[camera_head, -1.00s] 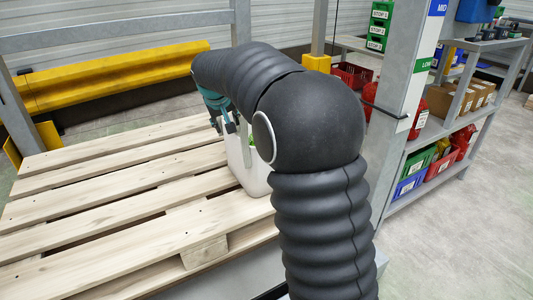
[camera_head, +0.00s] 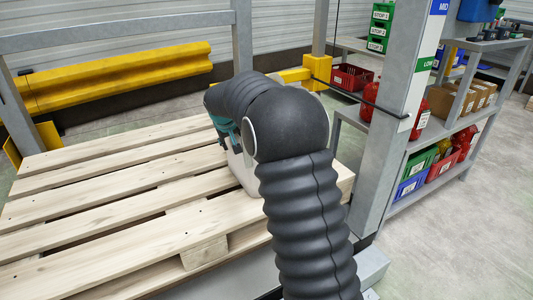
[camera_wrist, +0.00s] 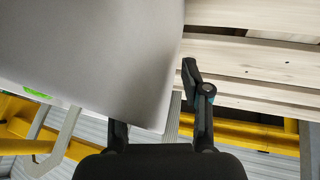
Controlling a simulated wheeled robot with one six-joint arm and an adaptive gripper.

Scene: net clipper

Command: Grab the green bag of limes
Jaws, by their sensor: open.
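A white container (camera_head: 243,175) stands on the pallet in the head view, partly hidden behind my arm. In the wrist view its plain grey-looking wall (camera_wrist: 90,50) fills the upper left. A small green patch (camera_wrist: 38,92) shows at its edge; I cannot tell whether this is the green bag of limes. My gripper (camera_wrist: 155,108) is open. The right finger is in the clear beside the wall, and the left finger's tip is hidden behind the container. In the head view my gripper (camera_head: 234,143) is at the container's top, mostly behind my arm.
The slatted wooden pallet (camera_head: 110,200) is otherwise bare. A yellow guard rail (camera_head: 120,75) runs behind it. A grey rack post (camera_head: 395,110) stands close right of my arm, with shelves of bins and boxes (camera_head: 455,103) beyond. Grey floor at the right is open.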

